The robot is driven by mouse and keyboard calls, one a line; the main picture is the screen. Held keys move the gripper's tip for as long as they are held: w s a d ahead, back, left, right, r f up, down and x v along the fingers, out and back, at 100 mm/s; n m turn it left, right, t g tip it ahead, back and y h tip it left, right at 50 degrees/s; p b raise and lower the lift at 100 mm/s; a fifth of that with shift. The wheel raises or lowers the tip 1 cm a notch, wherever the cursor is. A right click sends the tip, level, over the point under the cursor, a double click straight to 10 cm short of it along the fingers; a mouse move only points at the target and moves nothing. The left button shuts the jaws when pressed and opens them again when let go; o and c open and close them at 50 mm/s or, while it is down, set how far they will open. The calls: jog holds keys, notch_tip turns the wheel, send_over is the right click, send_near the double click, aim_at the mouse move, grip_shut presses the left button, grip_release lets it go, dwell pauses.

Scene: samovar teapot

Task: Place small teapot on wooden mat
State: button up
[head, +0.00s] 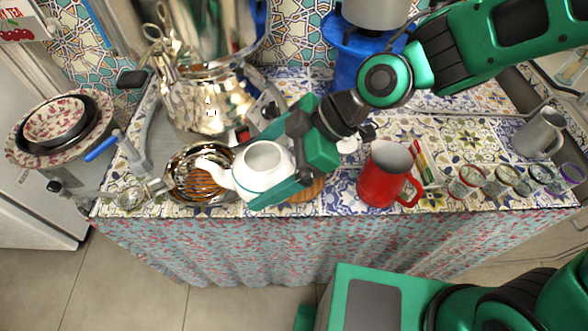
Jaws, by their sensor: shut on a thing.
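The small white teapot (259,172) is in the middle of the head view, upright, with its open top showing and its spout to the left. My gripper (275,180) is shut on the teapot, with a green finger across its front right side. The wooden mat (312,191) shows only as a small brown edge to the right of and below the teapot. Most of the mat is hidden behind the gripper and teapot. I cannot tell whether the teapot touches the mat.
A metal bowl with a wire rack (190,178) is close on the left, under the spout. A red mug (386,174) stands on the right, with several small glasses (503,179) beyond it. A shiny samovar (205,100) stands behind. The counter's front edge is near.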

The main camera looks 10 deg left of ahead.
jog(key=shift+w+d+f, duration=0.5)
jog(key=shift+w+f, duration=1.35)
jog(key=shift+w, duration=0.05)
jog(key=shift+w+d+f, duration=0.5)
jog(key=shift+w+f, duration=1.35)
jog(key=shift+w, duration=0.05)
jog(key=shift+w+d+f, duration=0.5)
jog(key=shift+w+f, duration=1.35)
jog(key=shift+w, duration=0.05)
jog(key=o, duration=1.1)
jog(key=shift+r, duration=0.1)
jog(key=v, duration=1.2)
